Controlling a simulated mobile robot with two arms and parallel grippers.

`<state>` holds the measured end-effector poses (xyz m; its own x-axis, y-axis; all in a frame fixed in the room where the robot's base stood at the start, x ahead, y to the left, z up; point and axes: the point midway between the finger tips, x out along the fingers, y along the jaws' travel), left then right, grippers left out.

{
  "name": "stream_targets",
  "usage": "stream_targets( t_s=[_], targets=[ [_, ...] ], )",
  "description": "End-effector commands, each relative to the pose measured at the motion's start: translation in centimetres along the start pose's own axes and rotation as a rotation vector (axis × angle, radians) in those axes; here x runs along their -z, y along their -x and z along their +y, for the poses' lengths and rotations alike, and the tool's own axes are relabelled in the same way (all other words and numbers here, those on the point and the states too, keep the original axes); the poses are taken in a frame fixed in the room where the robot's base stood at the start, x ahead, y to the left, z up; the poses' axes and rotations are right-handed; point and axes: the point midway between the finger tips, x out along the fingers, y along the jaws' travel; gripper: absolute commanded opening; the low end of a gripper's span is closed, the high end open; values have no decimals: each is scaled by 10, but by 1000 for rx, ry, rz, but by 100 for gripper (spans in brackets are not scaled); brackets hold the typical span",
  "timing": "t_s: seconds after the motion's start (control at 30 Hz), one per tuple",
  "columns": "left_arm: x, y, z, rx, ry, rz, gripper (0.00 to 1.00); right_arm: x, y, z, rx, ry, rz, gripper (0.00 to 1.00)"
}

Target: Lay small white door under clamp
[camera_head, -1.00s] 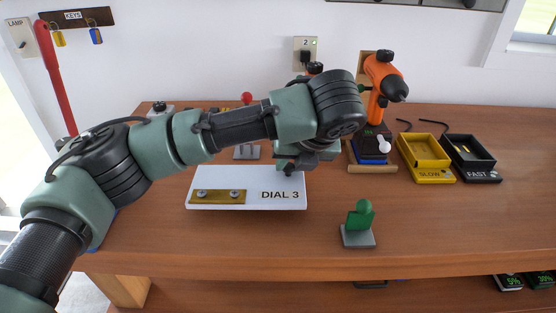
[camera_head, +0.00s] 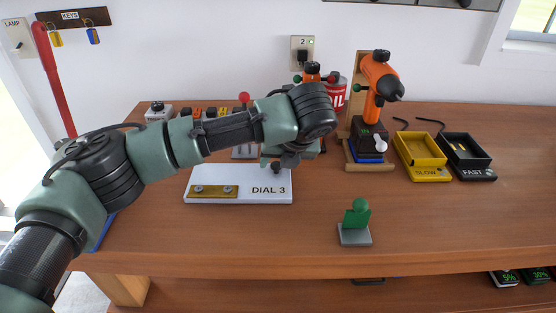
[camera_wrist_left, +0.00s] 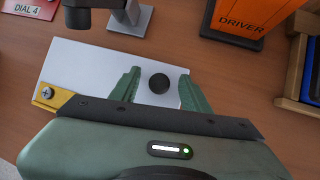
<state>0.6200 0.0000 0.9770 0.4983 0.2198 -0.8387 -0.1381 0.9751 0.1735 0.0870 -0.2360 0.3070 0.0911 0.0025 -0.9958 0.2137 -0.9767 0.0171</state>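The small white door (camera_head: 225,176) lies flat on the bench, with a brass hinge strip at its left front and the words DIAL 3. It also shows in the left wrist view (camera_wrist_left: 85,65), with a round black knob (camera_wrist_left: 159,83) on it. My left gripper (camera_wrist_left: 160,92) is open, its two green fingers on either side of the knob with gaps to both. In the head view the left gripper (camera_head: 277,168) is over the door's right back part, partly hidden by my wrist. A red-knobbed device (camera_head: 244,97), probably the clamp, stands behind the door, mostly hidden by my arm.
An orange driver on a stand (camera_head: 378,85), a yellow SLOW tray (camera_head: 420,150) and a black FAST tray (camera_head: 468,155) stand to the right. A green piece on a grey base (camera_head: 355,220) stands at the front. Bare bench lies between.

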Motion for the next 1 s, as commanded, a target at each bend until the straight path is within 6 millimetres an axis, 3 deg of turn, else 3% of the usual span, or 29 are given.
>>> stream_targets(
  t_s=[0.37,0.8,1.0],
  targets=[
    [0,10,-1,2,-1,-1,46,-1,0,0,0,0,-1,36],
    [-1,96,0,1,0,-3,46,0,-1,-1,1,-1,-1,36],
    [0,117,0,0,0,-1,46,0,-2,-2,2,-1,0,36]
  ],
)
